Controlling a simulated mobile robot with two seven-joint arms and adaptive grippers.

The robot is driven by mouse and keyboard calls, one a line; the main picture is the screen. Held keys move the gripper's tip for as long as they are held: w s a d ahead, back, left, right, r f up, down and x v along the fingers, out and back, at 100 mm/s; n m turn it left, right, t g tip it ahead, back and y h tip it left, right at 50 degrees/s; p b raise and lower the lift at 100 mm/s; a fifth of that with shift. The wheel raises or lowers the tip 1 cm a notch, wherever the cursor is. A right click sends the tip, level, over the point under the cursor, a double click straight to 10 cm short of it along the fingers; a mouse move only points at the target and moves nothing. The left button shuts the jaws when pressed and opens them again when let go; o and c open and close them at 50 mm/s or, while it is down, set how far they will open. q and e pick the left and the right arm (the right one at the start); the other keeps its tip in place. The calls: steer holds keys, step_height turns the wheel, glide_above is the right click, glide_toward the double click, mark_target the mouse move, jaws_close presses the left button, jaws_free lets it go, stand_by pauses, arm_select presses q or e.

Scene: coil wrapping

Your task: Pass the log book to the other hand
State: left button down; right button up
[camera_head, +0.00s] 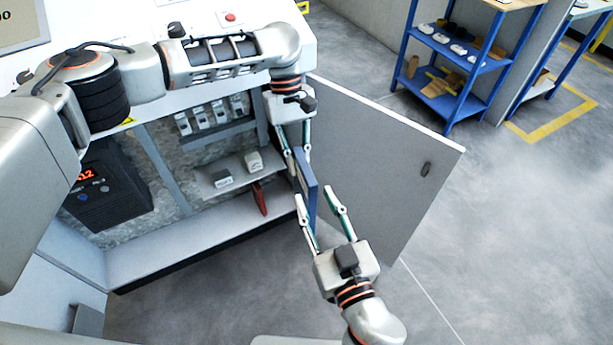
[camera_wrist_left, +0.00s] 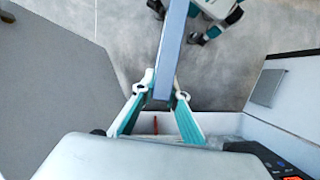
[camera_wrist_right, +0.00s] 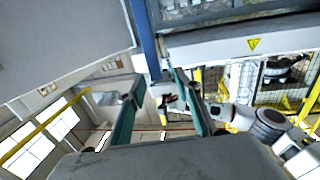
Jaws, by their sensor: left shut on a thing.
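The log book (camera_head: 308,184) is a thin blue slab held edge-on, hanging from my left gripper (camera_head: 297,150). The left wrist view shows the book (camera_wrist_left: 171,48) clamped between the left fingers (camera_wrist_left: 162,97). My right gripper (camera_head: 316,196) comes from below, its fingers spread wide on either side of the book's lower part. In the right wrist view the book (camera_wrist_right: 146,40) reaches down to the gap between the open right fingertips (camera_wrist_right: 158,84). I see no right finger clearly pressing on it. The book's cover face is mostly hidden.
An open grey cabinet door (camera_head: 385,165) stands right beside both grippers. The cabinet shelf (camera_head: 225,182) holds small devices, with a red object (camera_head: 260,199) near its edge. A blue shelving rack (camera_head: 450,75) stands farther off. The floor at lower right is clear.

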mark_target(301, 168)
steer(key=x, duration=1)
steer(key=shift+s, duration=0.1)
jaws_close()
arm_select(q)
steer(key=c, duration=1.9)
jaws_free()
arm_select(e)
steer(key=shift+r, duration=0.1)
arm_select(q)
steer(key=shift+r, duration=0.1)
